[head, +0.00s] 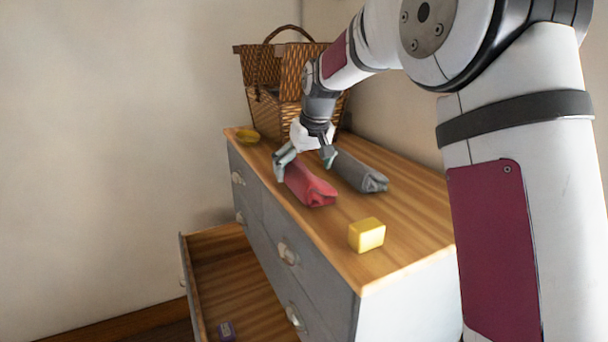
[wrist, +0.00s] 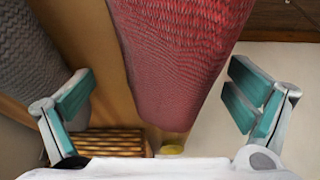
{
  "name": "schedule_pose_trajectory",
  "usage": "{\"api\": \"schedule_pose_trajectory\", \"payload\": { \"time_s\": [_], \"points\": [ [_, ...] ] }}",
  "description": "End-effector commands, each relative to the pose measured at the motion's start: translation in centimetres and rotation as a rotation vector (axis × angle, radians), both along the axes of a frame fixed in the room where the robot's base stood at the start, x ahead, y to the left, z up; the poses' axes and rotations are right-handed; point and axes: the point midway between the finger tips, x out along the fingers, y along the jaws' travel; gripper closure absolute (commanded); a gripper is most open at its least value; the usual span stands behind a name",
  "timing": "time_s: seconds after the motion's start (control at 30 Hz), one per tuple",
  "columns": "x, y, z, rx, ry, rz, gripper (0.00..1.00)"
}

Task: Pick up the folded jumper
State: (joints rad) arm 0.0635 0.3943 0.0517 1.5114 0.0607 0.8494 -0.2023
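Two folded knitted bundles lie side by side on the dresser top: a red one (head: 314,190) and a grey one (head: 360,173). I cannot tell for certain which is the jumper. My gripper (head: 305,165) is open and points down at the far part of the red bundle, one finger on each side. In the wrist view the red bundle (wrist: 178,60) lies between the two spread teal finger pads (wrist: 162,97), with gaps on both sides. The grey bundle (wrist: 32,55) is outside the left finger. Nothing is held.
A wicker basket (head: 262,112) with raised lids stands at the dresser's far end, near a small yellow dish (head: 247,136). A yellow block (head: 366,236) sits nearer on the dresser top (head: 415,235). A lower drawer (head: 225,250) is open, with a small purple box (head: 226,330) inside.

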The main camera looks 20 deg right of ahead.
Motion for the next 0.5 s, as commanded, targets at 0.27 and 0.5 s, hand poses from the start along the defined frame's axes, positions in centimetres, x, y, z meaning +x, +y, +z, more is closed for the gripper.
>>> {"api": "schedule_pose_trajectory", "payload": {
  "time_s": [0.27, 0.5],
  "points": [
    [-0.01, 0.0, 0.01, 0.0, 0.0, 0.0, 0.57],
    [0.02, -0.01, 0.07, 0.0, 0.0, 0.0, 0.58]
  ]
}}
